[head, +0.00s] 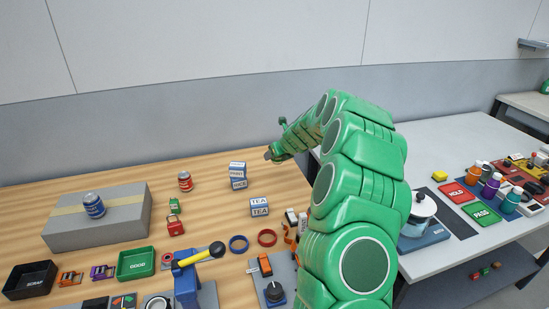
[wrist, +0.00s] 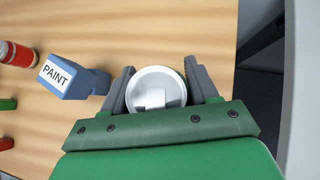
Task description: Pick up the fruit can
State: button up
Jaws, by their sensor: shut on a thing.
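My gripper (wrist: 157,90) is shut on a can (wrist: 172,78), seen from above in the wrist view with its pale round lid between the two fingers. The can's label is hidden, so I cannot read whether it is the fruit can. In the head view my gripper (head: 270,155) is beyond the stacked boxes, near the table's right edge, and the held can is not clearly visible there. I cannot tell whether the can touches the table. A red can (head: 185,181) stands left of the boxes, and a blue can (head: 94,205) stands on a grey block.
A blue PAINT box (wrist: 75,78) lies close left of my gripper. TEA boxes (head: 259,208), a green tray (head: 137,264), a black tray (head: 29,280) and rings (head: 239,244) occupy the wooden table (head: 215,220). A pale table (head: 440,150) with a pot (head: 419,215) stands right.

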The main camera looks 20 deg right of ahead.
jog(key=s+a+r, duration=0.1)
jog(key=s+r, duration=0.3)
jog(key=s, duration=0.5)
jog(key=shift+a, duration=0.2)
